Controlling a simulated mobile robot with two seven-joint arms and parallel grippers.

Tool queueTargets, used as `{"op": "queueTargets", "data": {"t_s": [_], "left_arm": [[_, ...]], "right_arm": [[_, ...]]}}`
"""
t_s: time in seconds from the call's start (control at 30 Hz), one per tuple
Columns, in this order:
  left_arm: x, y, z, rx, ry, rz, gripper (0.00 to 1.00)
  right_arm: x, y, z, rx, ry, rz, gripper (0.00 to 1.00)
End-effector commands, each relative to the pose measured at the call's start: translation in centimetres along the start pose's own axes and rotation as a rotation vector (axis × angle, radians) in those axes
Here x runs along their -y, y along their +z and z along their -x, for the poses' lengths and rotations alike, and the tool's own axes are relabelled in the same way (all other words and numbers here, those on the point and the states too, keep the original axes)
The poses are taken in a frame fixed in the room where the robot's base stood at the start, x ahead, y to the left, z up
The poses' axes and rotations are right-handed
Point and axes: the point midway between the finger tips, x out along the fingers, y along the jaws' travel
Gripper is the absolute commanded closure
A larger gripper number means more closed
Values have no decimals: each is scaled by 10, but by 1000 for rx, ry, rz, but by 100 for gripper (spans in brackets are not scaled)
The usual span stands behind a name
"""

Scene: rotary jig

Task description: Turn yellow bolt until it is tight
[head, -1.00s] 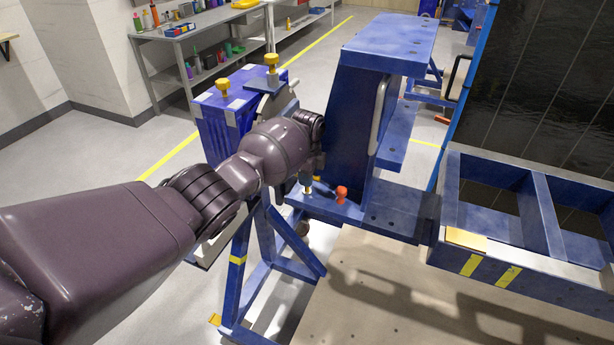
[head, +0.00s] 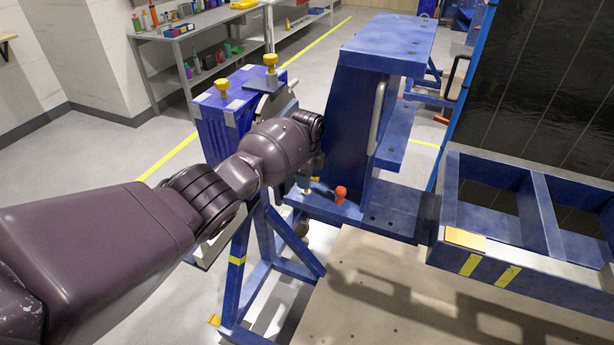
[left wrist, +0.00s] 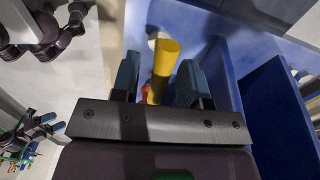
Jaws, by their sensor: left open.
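My left gripper (head: 307,184) is at the lower ledge of the blue jig (head: 350,125), partly hidden behind its own wrist in the head view. In the left wrist view my left gripper (left wrist: 158,82) is open, with one blue-grey finger on each side of a yellow bolt (left wrist: 164,65). The bolt stands between the fingers with gaps visible on both sides. In the head view this bolt is mostly hidden by the gripper. Small dark parts with bluish tips show at the left of the wrist view, possibly my right gripper (left wrist: 38,122); its opening is unclear.
A red knob (head: 341,194) stands on the ledge right beside the gripper. Two other yellow bolts, left (head: 222,85) and right (head: 271,62), stand on the jig's far left part. A blue frame (head: 480,262) lies at right. A grey shelf (head: 200,30) stands behind.

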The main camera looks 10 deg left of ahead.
Motion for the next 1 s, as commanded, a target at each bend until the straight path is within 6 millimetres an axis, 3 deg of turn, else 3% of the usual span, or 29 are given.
{"op": "queueTargets", "data": {"t_s": [0.27, 0.7, 1.0], "left_arm": [[1, 1, 20, 0, -3, -1, 59], [1, 0, 93, -1, -2, -1, 59], [0, 0, 108, 0, -1, 0, 59]], "right_arm": [[0, 2, -2, -2, 0, 0, 32], [0, 0, -4, -10, 0, 0, 32], [1, 0, -4, -13, 0, 0, 32]]}}
